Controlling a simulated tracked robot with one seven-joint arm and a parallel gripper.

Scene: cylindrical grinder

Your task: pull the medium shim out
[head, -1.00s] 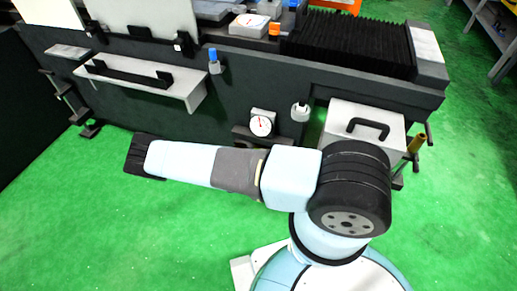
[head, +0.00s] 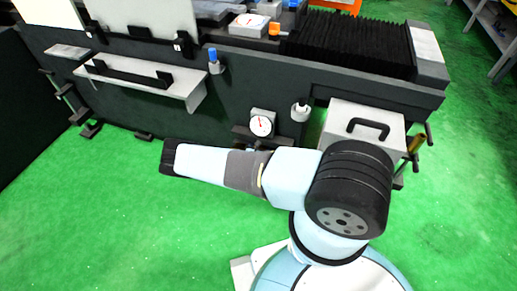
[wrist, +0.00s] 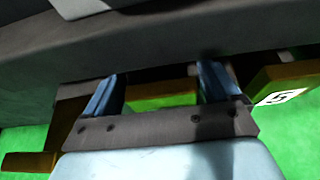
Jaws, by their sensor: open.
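In the wrist view, a brass-coloured shim (wrist: 163,95) lies between the two blue fingers of my gripper (wrist: 160,88), under the dark machine base. The fingers are open, one on each side of it with visible gaps. Another brass shim (wrist: 285,82) with a white label that seems to read 5 sticks out at the right. A third brass piece (wrist: 28,162) shows at the lower left. I cannot read a size on the middle or left piece. In the head view my gripper (head: 168,156) points left beside the machine; its fingertips and the shims cannot be made out there.
The dark machine base (head: 240,92) runs along the far side, its overhang close above my gripper. A white shelf with a black handle (head: 130,75), a dial gauge (head: 262,122) and a grey box with a handle (head: 365,130) stick out from it. The green floor at the front left is clear.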

